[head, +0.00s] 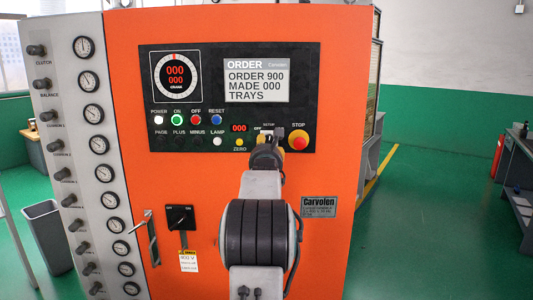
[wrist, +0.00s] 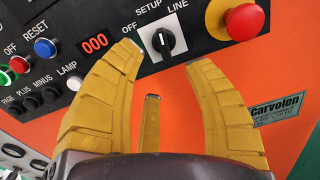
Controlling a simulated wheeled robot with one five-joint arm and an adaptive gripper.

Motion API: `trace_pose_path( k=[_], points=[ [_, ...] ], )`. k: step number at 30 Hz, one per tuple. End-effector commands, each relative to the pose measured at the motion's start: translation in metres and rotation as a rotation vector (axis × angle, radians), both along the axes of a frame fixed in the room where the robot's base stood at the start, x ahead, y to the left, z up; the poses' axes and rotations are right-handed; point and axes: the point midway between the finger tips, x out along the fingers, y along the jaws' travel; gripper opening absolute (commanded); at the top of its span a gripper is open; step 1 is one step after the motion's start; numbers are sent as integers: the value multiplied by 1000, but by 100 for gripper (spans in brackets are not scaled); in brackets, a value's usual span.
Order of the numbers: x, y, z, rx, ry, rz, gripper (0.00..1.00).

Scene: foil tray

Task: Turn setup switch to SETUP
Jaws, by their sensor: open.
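The setup switch (wrist: 163,42) is a black knob on a white plate, with OFF, SETUP and LINE labels around it. In the wrist view it sits just beyond and between my fingertips, apart from them. I cannot tell for certain which label its knob points at. My gripper (wrist: 162,55) is open and empty, its yellow fingers spread towards the panel. In the head view my gripper (head: 272,147) is in front of the panel's lower right and hides most of the switch.
The red STOP button (wrist: 244,21) on its yellow base is close to the right of the switch. The red 000 counter (wrist: 95,42) and the blue RESET button (wrist: 45,48) are to the left. A black rotary switch (head: 180,218) is lower on the orange cabinet.

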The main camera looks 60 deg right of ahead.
Motion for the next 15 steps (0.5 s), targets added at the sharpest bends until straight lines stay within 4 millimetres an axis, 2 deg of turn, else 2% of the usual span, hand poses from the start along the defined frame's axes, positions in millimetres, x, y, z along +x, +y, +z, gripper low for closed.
trace_pose_path(
  k=[6, 15],
  points=[
    [-10, 18, 0, 1, 0, 0, 46],
    [-15, 27, 0, 0, 0, 0, 46]
  ],
)
